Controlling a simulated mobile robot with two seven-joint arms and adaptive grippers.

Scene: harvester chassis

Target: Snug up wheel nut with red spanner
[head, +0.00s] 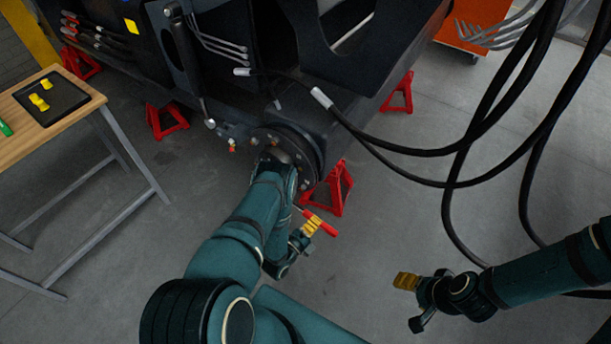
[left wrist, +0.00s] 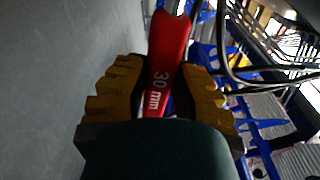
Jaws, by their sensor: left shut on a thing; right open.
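My left gripper (head: 311,226) is shut on the red spanner (head: 325,228), below and right of the wheel hub (head: 300,160) on the chassis. In the left wrist view the red spanner (left wrist: 168,50), marked 30 mm, sits between the yellow finger pads of the left gripper (left wrist: 158,95). My left arm covers part of the hub in the head view. I cannot tell whether the spanner touches a wheel nut. My right gripper (head: 408,298) is open and empty above the floor at the lower right.
Red jack stands (head: 335,190) stand under the dark chassis (head: 350,90). Black hoses (head: 450,170) hang down at the right. A wooden table (head: 60,130) with a black tray (head: 68,104) holding yellow pieces stands at the left. Grey floor is clear between the arms.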

